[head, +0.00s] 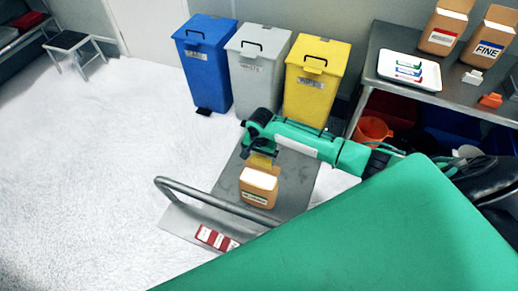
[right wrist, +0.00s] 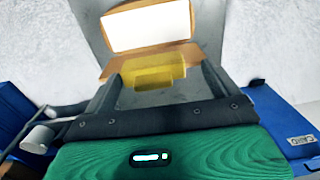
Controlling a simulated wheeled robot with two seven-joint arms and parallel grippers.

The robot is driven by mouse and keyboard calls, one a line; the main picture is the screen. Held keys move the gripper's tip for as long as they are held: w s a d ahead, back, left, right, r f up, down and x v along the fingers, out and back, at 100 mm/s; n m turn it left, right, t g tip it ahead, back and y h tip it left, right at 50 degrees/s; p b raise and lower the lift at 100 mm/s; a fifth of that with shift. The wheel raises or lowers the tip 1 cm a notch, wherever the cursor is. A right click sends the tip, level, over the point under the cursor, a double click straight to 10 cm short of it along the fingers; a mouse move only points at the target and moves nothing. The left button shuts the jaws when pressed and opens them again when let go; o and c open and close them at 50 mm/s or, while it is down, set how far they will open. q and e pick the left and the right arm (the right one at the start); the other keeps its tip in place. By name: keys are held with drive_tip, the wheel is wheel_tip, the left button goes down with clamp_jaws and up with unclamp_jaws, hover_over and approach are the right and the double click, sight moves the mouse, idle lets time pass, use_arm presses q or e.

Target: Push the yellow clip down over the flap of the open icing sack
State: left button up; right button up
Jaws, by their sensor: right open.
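The icing sack (head: 258,188) is a brown, box-shaped bag with a white top and a front label. It stands upright on a grey platform. The yellow clip (head: 262,160) is at the sack's far edge, just below my right gripper (head: 260,147). In the right wrist view, the sack (right wrist: 145,30) shows its white top and a brown flap. The yellow clip (right wrist: 153,74) lies across the flap between the two spread fingers of my right gripper (right wrist: 162,74). I cannot tell how far down the clip sits. My left gripper is not in view.
The grey platform (head: 295,180) has a raised bar handle (head: 205,192) at its left. Blue (head: 208,65), grey (head: 258,70) and yellow (head: 315,80) bins stand behind. A metal table (head: 385,40) at right holds two more sacks and a white tray (head: 410,85).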

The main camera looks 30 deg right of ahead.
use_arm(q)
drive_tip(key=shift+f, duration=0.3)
use_arm(e)
wheel_tip(320, 180, up, 14)
drive_tip(key=shift+s, duration=0.25)
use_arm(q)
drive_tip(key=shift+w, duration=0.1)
use_arm(e)
drive_tip(key=shift+f, duration=0.15)
